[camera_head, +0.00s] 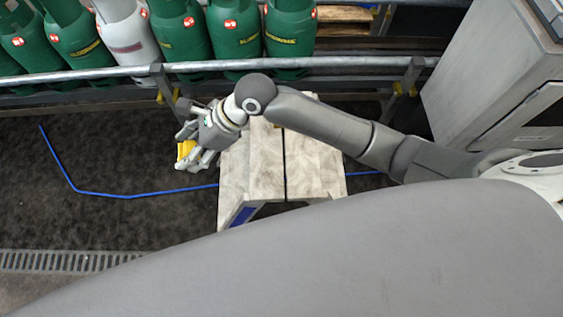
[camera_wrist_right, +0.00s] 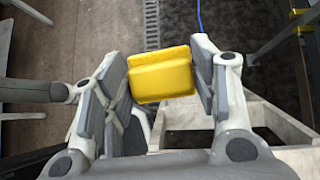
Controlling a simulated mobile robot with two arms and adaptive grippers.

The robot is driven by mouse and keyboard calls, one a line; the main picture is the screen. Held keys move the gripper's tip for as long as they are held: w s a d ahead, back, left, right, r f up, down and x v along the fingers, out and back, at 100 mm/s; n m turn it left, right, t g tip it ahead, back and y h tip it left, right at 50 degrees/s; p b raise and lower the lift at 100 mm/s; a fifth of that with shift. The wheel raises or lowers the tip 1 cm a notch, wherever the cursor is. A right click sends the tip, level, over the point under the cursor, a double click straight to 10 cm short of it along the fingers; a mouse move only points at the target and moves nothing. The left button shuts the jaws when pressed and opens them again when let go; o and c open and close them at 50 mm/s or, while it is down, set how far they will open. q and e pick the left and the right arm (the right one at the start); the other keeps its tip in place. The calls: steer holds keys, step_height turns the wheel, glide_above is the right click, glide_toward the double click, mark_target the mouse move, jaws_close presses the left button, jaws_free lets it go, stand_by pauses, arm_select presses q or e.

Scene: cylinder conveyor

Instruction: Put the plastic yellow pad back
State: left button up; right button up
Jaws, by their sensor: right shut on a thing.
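The yellow pad (camera_head: 185,150) is a small block held between the fingers of my right gripper (camera_head: 190,149). In the right wrist view the pad (camera_wrist_right: 161,75) is slightly tilted, and the grey fingers of my right gripper (camera_wrist_right: 160,84) press on it from both sides. In the head view the gripper is in the air just left of the pale wooden table (camera_head: 268,165), with dark floor behind it. My left gripper is not in view.
Several green cylinders (camera_head: 180,35) and one whitish cylinder (camera_head: 127,35) stand behind a metal rail (camera_head: 100,73) at the back. A grey cabinet (camera_head: 490,70) stands at the right. A blue line (camera_head: 125,196) runs along the open floor. The visible tabletop is bare.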

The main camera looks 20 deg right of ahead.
steer(key=d+f+n+h, duration=0.1)
steer(key=d+f, duration=0.2)
steer(key=d, duration=0.3)
steer(key=s+d+f+n+g+h, duration=0.1)
steer(key=d+f, duration=0.1)
steer(key=d, duration=0.4)
steer(key=s+d+f+n+g+h, duration=0.1)
steer(key=d+f+h, duration=0.1)
steer(key=d, duration=0.4)
steer(key=shift+f, duration=0.85)
steer(key=shift+d+f, duration=0.4)
steer(key=shift+f, duration=0.15)
steer(key=shift+s+d+f, duration=0.15)
steer(key=shift+d+f, duration=0.75)
steer(key=shift+f, duration=0.1)
steer(key=shift+a+f, duration=0.2)
steer(key=shift+f, duration=1.15)
